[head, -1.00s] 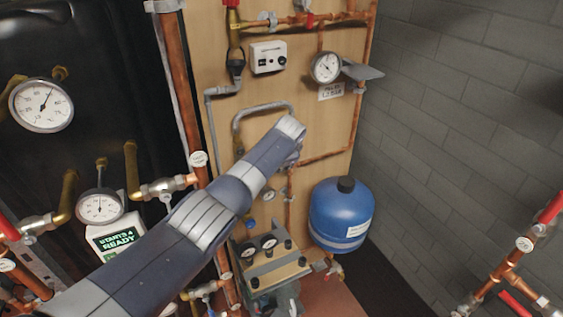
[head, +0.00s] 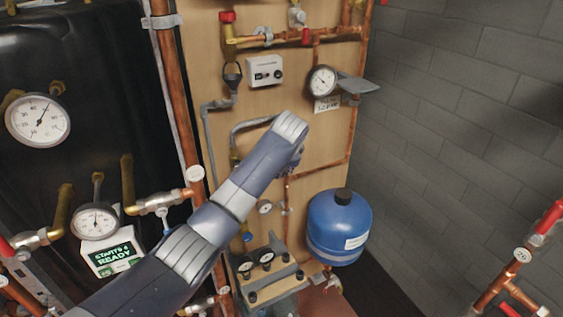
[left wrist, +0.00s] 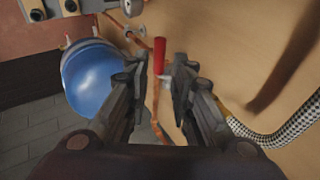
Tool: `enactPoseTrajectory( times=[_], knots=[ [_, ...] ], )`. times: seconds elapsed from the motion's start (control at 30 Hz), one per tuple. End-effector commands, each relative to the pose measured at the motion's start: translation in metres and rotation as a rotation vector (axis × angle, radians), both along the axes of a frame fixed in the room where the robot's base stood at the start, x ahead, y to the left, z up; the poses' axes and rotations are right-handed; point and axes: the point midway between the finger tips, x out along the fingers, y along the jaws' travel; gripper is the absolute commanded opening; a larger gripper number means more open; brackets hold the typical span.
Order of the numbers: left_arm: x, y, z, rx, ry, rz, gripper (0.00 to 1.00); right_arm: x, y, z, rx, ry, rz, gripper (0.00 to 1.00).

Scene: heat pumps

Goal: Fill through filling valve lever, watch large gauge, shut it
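My left arm reaches across the head view toward the wooden board. Its gripper (head: 296,160) is mostly hidden behind my own wrist there. In the left wrist view my left gripper (left wrist: 157,74) is open, with a red lever (left wrist: 159,54) upright between and just beyond the fingertips. I cannot tell whether either finger touches it. In the head view this lever is hidden by my arm. A round white gauge (head: 322,80) is on the board above a small label. A larger gauge (head: 38,119) is on the black tank at the left. My right gripper is not in view.
A blue vessel (head: 339,226) hangs low right of my arm and shows in the left wrist view (left wrist: 92,78). A braided hose (left wrist: 280,132) runs at that view's right. Copper pipes (head: 172,100) and a grey brick wall (head: 460,110) flank the board. A display (head: 113,257) reads "STARTS 4 READY".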

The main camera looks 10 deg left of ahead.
Motion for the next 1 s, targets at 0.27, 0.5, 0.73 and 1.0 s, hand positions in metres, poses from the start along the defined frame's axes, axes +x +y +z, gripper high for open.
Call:
enactPoseTrajectory(
  times=[0.27,0.5,0.73,1.0],
  knots=[
    [-0.019,-0.006,0.027,0.0,0.0,0.0,0.22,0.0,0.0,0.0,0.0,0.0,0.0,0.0],
    [-0.022,-0.006,0.031,0.0,0.003,0.001,0.22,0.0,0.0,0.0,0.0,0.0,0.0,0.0],
    [-0.022,-0.006,0.031,0.0,0.001,0.0,0.22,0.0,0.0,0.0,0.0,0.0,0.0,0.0],
    [-0.022,-0.007,0.031,0.001,0.002,0.0,0.22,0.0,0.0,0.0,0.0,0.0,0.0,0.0]
  ],
)
